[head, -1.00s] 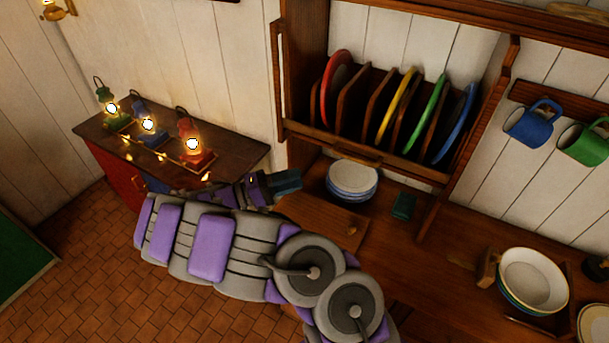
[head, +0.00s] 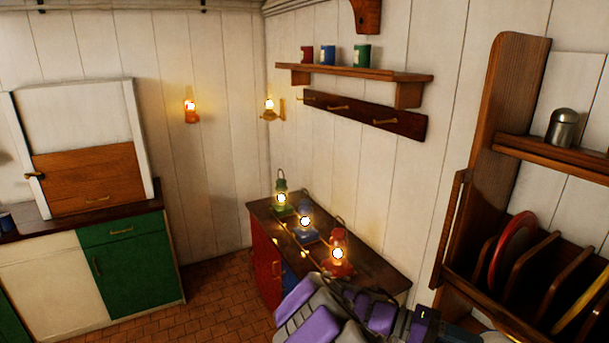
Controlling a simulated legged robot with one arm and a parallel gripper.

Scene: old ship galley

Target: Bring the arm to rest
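My arm, grey with purple pads, shows at the bottom centre of the head view, folded in front of the low lantern cabinet. My gripper (head: 450,332) is at the bottom edge, pointing right, below the plate rack. Its fingertips are dark and partly cut off by the frame, so I cannot tell whether it is open or shut. I see nothing held in the part that shows.
A low cabinet (head: 385,277) carries green (head: 281,195), blue (head: 305,225) and red (head: 338,256) lit lanterns. The plate rack (head: 487,180) stands at right with a red plate (head: 511,248). A green-fronted counter (head: 135,275) is at left. Tiled floor (head: 215,308) lies open between.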

